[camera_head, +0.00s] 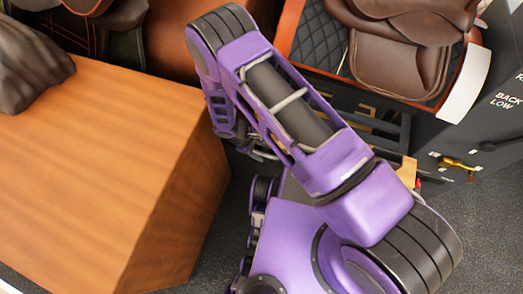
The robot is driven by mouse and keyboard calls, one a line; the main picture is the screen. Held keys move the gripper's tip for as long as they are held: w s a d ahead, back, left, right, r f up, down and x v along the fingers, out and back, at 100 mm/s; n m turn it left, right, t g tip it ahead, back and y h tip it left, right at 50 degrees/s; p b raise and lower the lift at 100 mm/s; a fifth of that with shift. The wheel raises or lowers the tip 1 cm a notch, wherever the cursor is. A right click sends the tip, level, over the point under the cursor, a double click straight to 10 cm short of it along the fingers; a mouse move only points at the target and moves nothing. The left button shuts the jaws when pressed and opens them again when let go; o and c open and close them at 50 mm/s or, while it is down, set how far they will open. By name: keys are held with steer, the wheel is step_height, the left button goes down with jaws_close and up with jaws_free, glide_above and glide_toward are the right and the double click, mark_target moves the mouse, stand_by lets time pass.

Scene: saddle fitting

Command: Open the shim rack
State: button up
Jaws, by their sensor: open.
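A dark slatted frame with small pale wooden pieces (407,170) shows behind my forearm, below the saddle tray. It may be the shim rack, but my arm covers much of it and I cannot tell whether it is open or closed. My purple arm folds across the middle of the view. My gripper (257,152) seems to show only in part, as small metal and dark parts low behind the forearm. Its fingertips are mostly hidden. I see nothing held in it.
A wooden block-like bench (100,160) fills the left, with a dark lumpy object (28,65) on it. A brown saddle (400,55) lies in an orange-edged quilted tray at top right. A dark panel (490,135) reading "BACK LOW" carries a brass lever (458,164). Grey floor shows between.

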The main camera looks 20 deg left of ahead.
steer(key=p+v, duration=0.1)
steer(key=v, duration=1.5)
steer(key=shift+a+r+p, duration=0.2)
steer(key=shift+r+p, duration=0.1)
steer(key=shift+r, duration=0.05)
